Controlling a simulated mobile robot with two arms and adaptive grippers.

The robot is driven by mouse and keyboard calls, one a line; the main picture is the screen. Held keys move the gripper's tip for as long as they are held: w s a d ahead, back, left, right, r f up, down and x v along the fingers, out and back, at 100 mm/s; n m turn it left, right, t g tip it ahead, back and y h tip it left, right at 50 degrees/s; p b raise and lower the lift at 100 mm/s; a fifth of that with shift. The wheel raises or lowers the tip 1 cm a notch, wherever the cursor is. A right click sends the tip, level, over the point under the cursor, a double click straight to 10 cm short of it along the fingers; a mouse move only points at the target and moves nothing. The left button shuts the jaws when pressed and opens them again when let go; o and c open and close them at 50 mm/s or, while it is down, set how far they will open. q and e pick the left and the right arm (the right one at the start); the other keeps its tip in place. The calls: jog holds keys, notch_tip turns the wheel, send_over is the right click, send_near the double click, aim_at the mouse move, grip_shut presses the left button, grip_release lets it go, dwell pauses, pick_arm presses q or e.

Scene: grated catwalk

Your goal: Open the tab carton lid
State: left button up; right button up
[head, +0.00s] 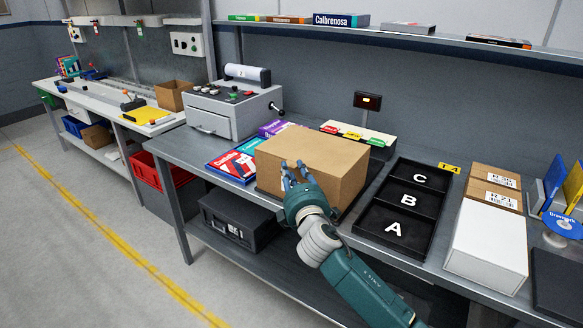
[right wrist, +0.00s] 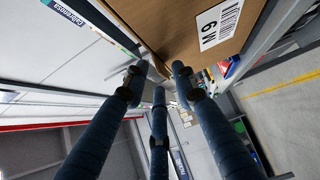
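The tab carton (head: 318,152) is a brown cardboard box on the grey bench, its flat top closed. In the right wrist view the carton (right wrist: 180,25) fills the upper middle, with a white label on one face. My right gripper (head: 292,172) is at the carton's near face, fingertips close to the top front edge; touching or not, I cannot tell. In the right wrist view its three fingers (right wrist: 158,78) are apart with nothing between them. The gripper hides part of the carton's near face. My left gripper is not in view.
A black tray (head: 376,221) marked A, B, C is right of the carton, with a white box (head: 487,246) beyond it. Flat boxes (head: 236,161) lie to its left. A grey machine (head: 231,108) stands farther left. A shelf (head: 400,42) runs above the bench.

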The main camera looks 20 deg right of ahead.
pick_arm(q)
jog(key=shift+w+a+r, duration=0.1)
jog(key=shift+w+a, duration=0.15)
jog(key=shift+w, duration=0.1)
pick_arm(e)
jog(key=shift+w+d, duration=0.1)
jog(key=shift+w, duration=0.75)
jog(key=shift+c, duration=0.6)
grip_shut()
